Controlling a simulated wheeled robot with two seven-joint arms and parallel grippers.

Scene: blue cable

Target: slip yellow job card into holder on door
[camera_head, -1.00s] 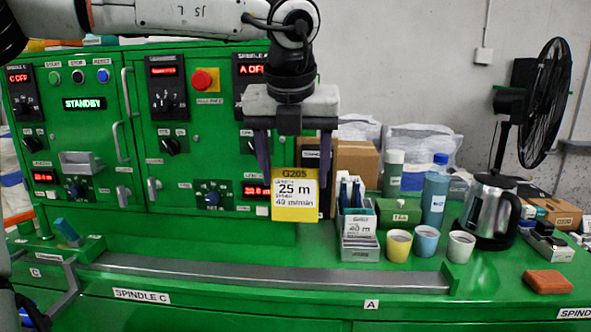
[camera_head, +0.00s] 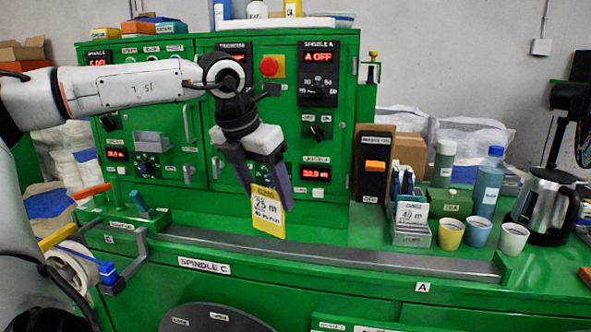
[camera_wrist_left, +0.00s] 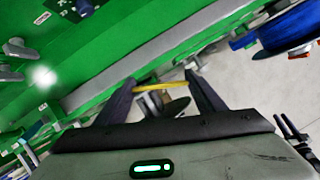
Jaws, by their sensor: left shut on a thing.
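The yellow job card (camera_head: 267,222) has a white label that reads 25 m. My left gripper (camera_head: 268,198) is shut on its upper part, and the card hangs tilted below the fingers, in front of the green cabinet. In the left wrist view the card (camera_wrist_left: 160,86) shows almost edge-on as a thin yellow strip between the fingertips (camera_wrist_left: 160,84). A grey box-like holder (camera_head: 152,143) is fixed on the left cabinet door, to the left of the gripper and above the card. My right gripper is not in view.
A grey rail (camera_head: 330,252) runs along the bench below the card. A red stop button (camera_head: 269,66) and door handles stick out from the cabinet. Cups, bottles and a kettle (camera_head: 543,205) stand at the right. A blue-handled clamp (camera_head: 140,203) stands at the left.

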